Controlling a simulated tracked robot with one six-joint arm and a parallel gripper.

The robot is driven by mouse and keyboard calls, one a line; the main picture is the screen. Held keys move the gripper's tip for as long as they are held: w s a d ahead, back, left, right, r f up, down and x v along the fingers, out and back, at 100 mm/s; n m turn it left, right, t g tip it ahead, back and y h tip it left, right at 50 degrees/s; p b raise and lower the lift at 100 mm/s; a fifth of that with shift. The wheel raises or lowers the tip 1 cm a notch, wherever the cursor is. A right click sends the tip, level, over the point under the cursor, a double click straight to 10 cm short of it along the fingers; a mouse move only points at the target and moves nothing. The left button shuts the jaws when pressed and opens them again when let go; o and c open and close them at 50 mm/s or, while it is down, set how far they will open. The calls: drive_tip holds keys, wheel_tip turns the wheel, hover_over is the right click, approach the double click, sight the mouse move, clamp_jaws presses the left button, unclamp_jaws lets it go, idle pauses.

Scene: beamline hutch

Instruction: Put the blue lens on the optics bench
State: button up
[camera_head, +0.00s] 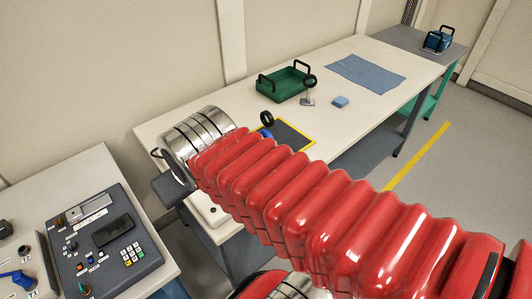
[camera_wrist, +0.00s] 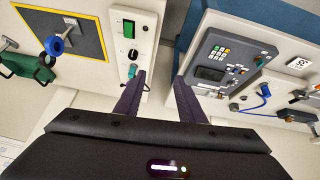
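In the head view a black ring with a blue part (camera_head: 265,132) below it stands at the left edge of a dark, yellow-bordered mat on the long white bench (camera_head: 172,125). In the wrist view a blue ring on a pale post (camera_wrist: 55,46) shows at the mat's edge, upper left; it looks like the blue lens. A second black ring on a post (camera_head: 308,84) stands by the green tray. My gripper (camera_wrist: 160,80) is open and empty, its two dark fingers apart over a gap between surfaces. It is clear of the lens. In the head view my red arm hides part of the mat.
A green tray (camera_head: 283,86) with black handles, a blue block (camera_head: 340,102) and a blue cloth (camera_head: 365,73) are on the bench. A control panel (camera_head: 105,240) is on the left table. Floor at right is clear.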

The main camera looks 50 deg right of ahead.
drive_tip(key=w+d+f+t+h, duration=0.1)
drive_tip(key=w+d+h, duration=0.15)
drive_tip(key=d, duration=0.65)
drive_tip(key=w+d+f+m+t+h, duration=0.1)
drive_tip(key=w+d, duration=0.3)
drive_tip(key=d, duration=0.4)
drive_tip(key=w+d+f+t+h, duration=0.1)
drive_tip(key=w+d+h, duration=0.15)
drive_tip(key=d, duration=0.65)
drive_tip(key=d+f+t+y, duration=0.2)
drive_tip(key=d+f, duration=0.4)
drive_tip(key=d, duration=0.1)
drive_tip(key=s+f+t+y, duration=0.3)
drive_tip(key=s+f, duration=0.2)
drive_tip(key=s, duration=0.2)
drive_tip(key=shift+s, duration=0.4)
drive_tip(key=x, duration=0.8)
drive_tip(key=shift+w+a, duration=0.1)
drive_tip(key=shift+w, duration=0.25)
